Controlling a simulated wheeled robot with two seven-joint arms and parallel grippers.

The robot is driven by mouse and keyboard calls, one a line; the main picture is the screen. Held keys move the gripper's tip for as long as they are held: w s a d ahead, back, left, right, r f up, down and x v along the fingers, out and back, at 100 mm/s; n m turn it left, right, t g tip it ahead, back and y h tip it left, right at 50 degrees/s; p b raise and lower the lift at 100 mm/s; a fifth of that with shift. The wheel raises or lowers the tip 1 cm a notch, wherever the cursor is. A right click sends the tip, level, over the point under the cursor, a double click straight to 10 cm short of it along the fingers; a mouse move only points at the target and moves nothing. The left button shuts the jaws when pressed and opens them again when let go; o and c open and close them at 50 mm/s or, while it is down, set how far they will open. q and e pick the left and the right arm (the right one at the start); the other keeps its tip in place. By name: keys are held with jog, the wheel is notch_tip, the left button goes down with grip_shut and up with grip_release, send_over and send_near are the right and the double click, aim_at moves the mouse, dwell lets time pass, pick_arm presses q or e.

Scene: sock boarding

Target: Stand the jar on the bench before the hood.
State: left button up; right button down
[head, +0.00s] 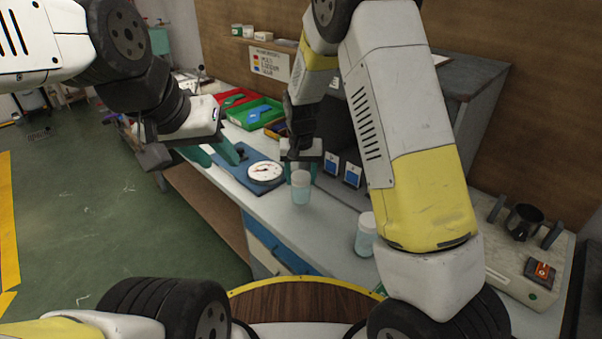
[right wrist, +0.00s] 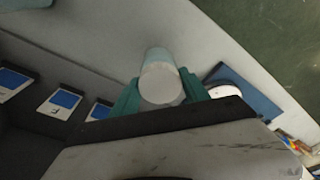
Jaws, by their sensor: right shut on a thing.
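My right gripper (head: 301,168) is shut on a jar (head: 301,190) with a whitish lid and pale blue body. In the right wrist view the jar (right wrist: 160,80) sits between the teal fingers, lid towards the camera. It looks upright over the bench (head: 330,210); I cannot tell whether its base touches. A second similar jar (head: 365,236) stands on the bench nearer me, partly behind my right arm. The grey hood (head: 470,85) with a dark inside is partly hidden by that arm. My left gripper (head: 215,153) is open and empty, near the blue board's left side.
A blue board (head: 258,178) with a round white dial (head: 265,172) lies left of the held jar. Blue-and-white cards (head: 352,175) stand by the dark opening. Red and green trays (head: 262,113) are farther back. A beige machine (head: 515,275) stands at the right.

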jog(key=shift+w+f, duration=0.1)
jog(key=shift+f, duration=1.65)
jog(key=shift+f, duration=0.15)
jog(key=c, duration=0.5)
grip_release()
jog(key=r, duration=0.4)
jog(key=s+r, duration=0.1)
jog(key=r, duration=0.7)
jog(key=shift+s+r, duration=0.1)
jog(key=shift+s, duration=0.3)
jog(key=s+d+r+t, duration=0.1)
jog(key=s+d+r, duration=0.3)
jog(key=s, duration=0.4)
jog(key=s+d+r+t+y, duration=0.1)
jog(key=s+d+r+t, duration=0.1)
jog(key=s+d+r, duration=0.3)
jog(key=s+d+r+t+y, duration=0.1)
jog(key=s+d+r, duration=0.4)
jog(key=s, duration=0.6)
jog(key=shift+s+d+r+n+t, duration=0.1)
jog(key=shift+s+r+n+t, duration=0.1)
jog(key=shift+r, duration=0.3)
jog(key=shift+s+r+n+t, duration=0.1)
jog(key=shift+s+r, duration=0.1)
jog(key=shift+r, duration=0.25)
